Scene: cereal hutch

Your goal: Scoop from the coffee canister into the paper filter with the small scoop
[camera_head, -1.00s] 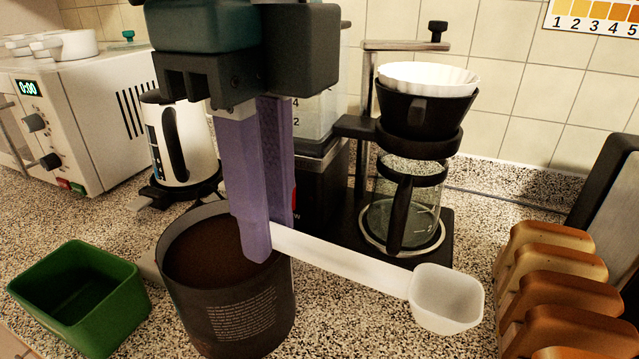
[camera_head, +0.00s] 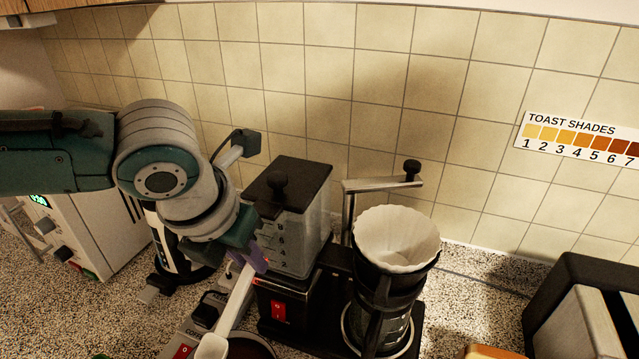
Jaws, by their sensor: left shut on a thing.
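The white small scoop (camera_head: 236,303) is in my left gripper (camera_head: 250,262), whose purple fingers are shut on its handle. The handle slopes down to the bowl (camera_head: 211,347), which is cut by the bottom edge; I cannot tell what it holds. The coffee canister (camera_head: 250,349) shows only as a dark round opening at the bottom edge, just right of the bowl. The white paper filter (camera_head: 395,238) sits in a black holder (camera_head: 385,283) on the coffee maker, right of my gripper. My right gripper is not in view.
The coffee maker's water tank (camera_head: 293,235) stands between my left gripper and the filter. A white kettle (camera_head: 165,245) and a toaster oven (camera_head: 85,240) stand at left, partly behind my arm. A toaster (camera_head: 580,310) is at right.

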